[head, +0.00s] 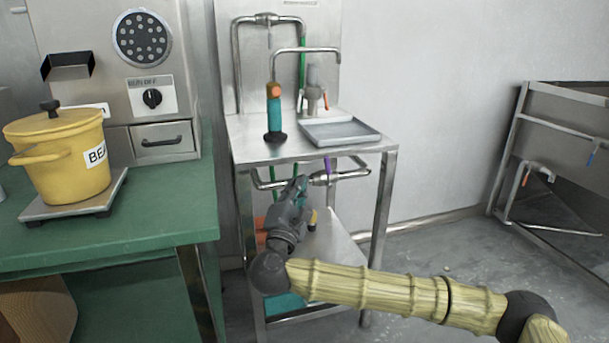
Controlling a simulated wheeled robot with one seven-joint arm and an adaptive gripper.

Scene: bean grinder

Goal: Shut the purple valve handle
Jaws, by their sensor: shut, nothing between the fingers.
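The purple valve handle (327,166) shows as a small upright purple piece on the horizontal pipe (345,174) just under the steel table's top. My gripper (300,184) is beneath the tabletop, at the left of the purple handle and close to the pipe. Its fingers are shut with nothing between them. I cannot tell whether the fingertips touch the pipe or the handle. My gripper hides part of the pipe to the left of the valve.
The steel table (245,146) carries a teal grinder-like tool (274,115) and a grey tray (340,132). Its legs and lower shelf (335,245) surround my gripper. A green table (150,220) with a yellow pot (62,160) stands left.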

